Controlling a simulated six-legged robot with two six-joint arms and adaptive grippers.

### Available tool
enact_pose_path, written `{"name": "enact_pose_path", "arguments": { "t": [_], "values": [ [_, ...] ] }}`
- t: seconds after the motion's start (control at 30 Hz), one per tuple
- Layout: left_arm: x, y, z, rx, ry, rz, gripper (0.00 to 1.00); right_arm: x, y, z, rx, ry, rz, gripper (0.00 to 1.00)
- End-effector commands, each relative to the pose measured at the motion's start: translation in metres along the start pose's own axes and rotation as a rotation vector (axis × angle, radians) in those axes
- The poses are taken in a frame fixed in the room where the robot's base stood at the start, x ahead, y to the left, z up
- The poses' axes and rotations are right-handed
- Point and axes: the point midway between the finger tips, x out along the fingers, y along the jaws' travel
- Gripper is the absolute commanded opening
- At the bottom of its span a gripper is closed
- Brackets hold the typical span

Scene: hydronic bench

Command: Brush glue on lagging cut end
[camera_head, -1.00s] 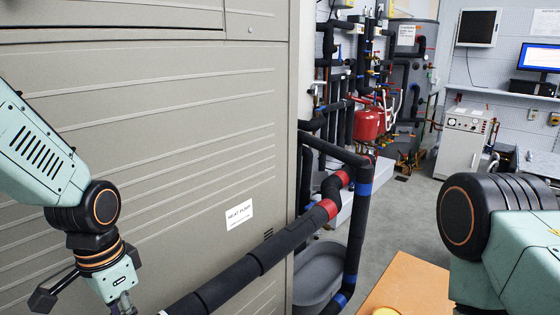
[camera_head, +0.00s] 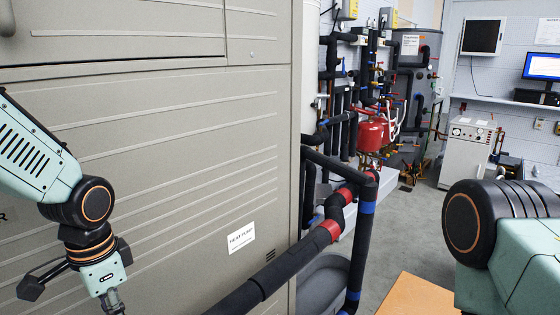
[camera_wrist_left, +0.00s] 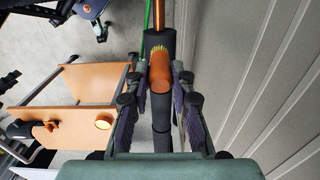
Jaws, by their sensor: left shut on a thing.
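My left gripper (camera_wrist_left: 160,95) is shut on a brush (camera_wrist_left: 160,78) with an orange handle and pale yellow bristles, in the left wrist view. The bristles point toward the top of the picture, over the black pipe lagging (camera_wrist_left: 162,140). The cut end of the lagging (camera_wrist_left: 160,36) is just beyond them, with bare copper pipe (camera_wrist_left: 163,14) coming out. I cannot tell whether the bristles touch the lagging. In the head view my left wrist is at the bottom left, with its fingertips out of frame. Only my right arm's upper part shows there; its gripper is out of view.
The cart's corner shows in the head view (camera_head: 418,296). The grey heat pump cabinet (camera_head: 150,150) runs close along the pipe. Grey floor (camera_head: 402,225) lies open beyond the cart.

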Motion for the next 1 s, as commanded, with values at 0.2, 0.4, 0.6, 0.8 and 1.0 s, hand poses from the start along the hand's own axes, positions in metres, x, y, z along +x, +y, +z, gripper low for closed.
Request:
{"name": "enact_pose_path", "arguments": {
  "t": [0.2,0.4,0.6,0.8,1.0],
  "values": [
    [0.005,0.0,0.0,0.0,0.0,0.001,0.0,0.003,0.0,0.0,0.0,-0.001,0.0,0.4],
    [0.02,0.001,0.001,0.0,-0.002,0.002,0.0,0.011,0.0,0.0,0.0,0.0,0.0,0.4],
    [0.04,0.001,0.001,-0.001,-0.001,0.003,0.0,0.022,0.0,0.0,0.0,0.0,0.0,0.4],
    [0.056,0.001,0.0,-0.002,0.0,0.002,0.0,0.03,0.0,0.0,0.0,-0.001,0.0,0.4],
    [0.057,0.001,0.0,-0.001,0.0,0.002,0.0,0.03,0.0,0.0,0.0,0.0,0.0,0.4]
  ]
}}
